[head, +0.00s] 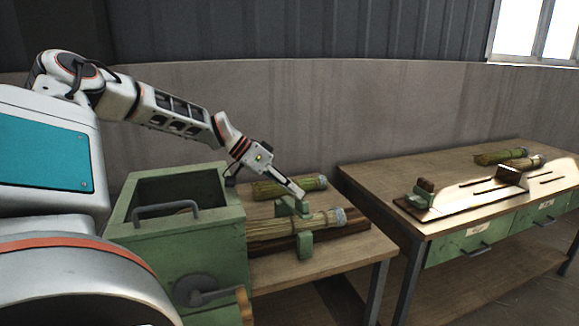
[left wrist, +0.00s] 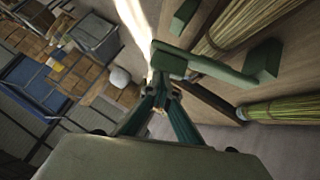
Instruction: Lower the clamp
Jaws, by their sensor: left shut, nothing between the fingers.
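The green clamp (head: 305,245) is on the left bench, beside the green machine box. In the left wrist view it shows as a green bar (left wrist: 215,70) with a block at its right end. A straw bundle (head: 290,226) lies by the clamp, its bound end to the right. My left gripper (head: 299,193) is shut and empty, pointing down and right over the clamp's rear part. In the left wrist view its closed fingertips (left wrist: 163,88) are just below the bar's left end; I cannot tell if they touch. My right gripper is out of view.
A second bundle (head: 290,187) lies behind on the left bench. The green box (head: 180,225) with a grey handle and a crank (head: 205,291) stands left. The right table (head: 385,177) holds a board with fittings and more bundles. A gap separates the tables.

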